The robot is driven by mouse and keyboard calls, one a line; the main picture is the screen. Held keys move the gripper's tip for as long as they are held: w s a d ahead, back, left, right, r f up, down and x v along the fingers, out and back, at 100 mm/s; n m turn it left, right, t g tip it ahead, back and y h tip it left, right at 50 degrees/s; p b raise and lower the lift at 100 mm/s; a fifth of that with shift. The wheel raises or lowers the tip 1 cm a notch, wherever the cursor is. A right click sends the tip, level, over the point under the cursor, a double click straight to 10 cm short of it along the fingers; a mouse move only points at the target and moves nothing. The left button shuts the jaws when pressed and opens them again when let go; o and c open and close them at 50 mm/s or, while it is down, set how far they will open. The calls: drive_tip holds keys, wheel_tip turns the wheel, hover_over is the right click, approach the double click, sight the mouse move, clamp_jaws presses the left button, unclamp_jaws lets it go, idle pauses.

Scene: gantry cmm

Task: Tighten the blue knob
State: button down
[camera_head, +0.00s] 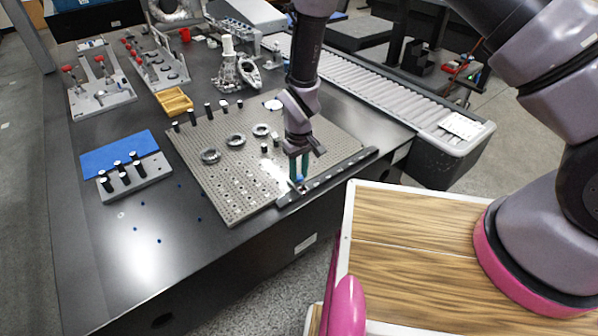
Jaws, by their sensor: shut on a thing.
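The blue knob (299,179) is a small blue spot low between my gripper's fingertips, at the front right edge of the perforated fixture plate (240,203). My gripper (299,172) points straight down over it, with teal fingers shut on the knob. The fingers hide most of the knob, so how it is turned cannot be seen.
A pin block (150,174) and blue mat (100,160) lie to the left. A yellow tray (174,101), clamp fixtures and metal castings (235,72) stand behind. A roller conveyor (360,85) runs at right.

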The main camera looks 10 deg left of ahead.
sight(299, 176)
drive_tip(key=shift+m, duration=0.6)
drive_tip(key=c, duration=0.6)
unclamp_jaws()
drive_tip(key=shift+r, duration=0.1)
wheel_tip(299, 176, up, 11)
